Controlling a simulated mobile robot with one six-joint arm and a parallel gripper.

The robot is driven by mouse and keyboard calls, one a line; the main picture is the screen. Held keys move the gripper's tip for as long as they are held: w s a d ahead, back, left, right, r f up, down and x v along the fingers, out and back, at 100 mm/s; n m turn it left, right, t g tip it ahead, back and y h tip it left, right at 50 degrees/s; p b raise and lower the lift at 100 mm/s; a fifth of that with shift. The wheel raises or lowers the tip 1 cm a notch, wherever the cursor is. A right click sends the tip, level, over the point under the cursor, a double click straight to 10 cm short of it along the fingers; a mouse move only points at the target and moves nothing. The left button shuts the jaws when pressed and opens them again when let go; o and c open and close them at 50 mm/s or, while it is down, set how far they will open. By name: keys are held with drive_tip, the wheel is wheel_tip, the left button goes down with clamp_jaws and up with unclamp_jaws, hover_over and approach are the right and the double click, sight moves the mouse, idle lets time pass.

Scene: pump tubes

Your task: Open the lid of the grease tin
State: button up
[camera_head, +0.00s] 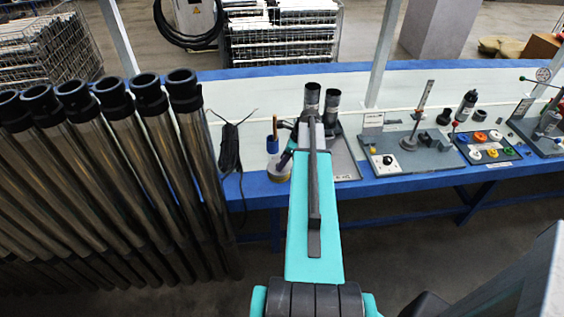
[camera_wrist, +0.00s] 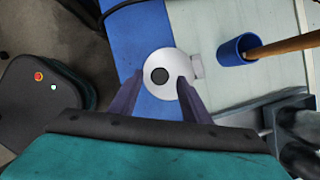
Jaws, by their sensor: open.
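The grease tin (camera_wrist: 148,88) shows from above in the wrist view as a round, pale disc with a dark round spot in its middle. A small pale tab (camera_wrist: 197,66) sticks out at its right side. The lid looks closed. The tin (camera_head: 279,168) also shows in the head view, yellowish, at the bench's front edge, partly hidden by my arm. My gripper (camera_wrist: 159,82) is open, with one dark finger on each side of the disc in the picture. I cannot tell whether the fingers touch it. In the head view my arm hides most of the gripper.
A blue cup (camera_wrist: 231,50) with a wooden handle in it stands right of the tin. Dark cylinders (camera_head: 312,97) stand behind my arm. Several long metal tubes (camera_head: 150,130) stand at left. A grey fixture plate (camera_head: 415,158) and a parts tray (camera_head: 487,147) lie to the right.

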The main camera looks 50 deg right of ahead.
drive_tip(key=shift+x, duration=0.8)
clamp_jaws()
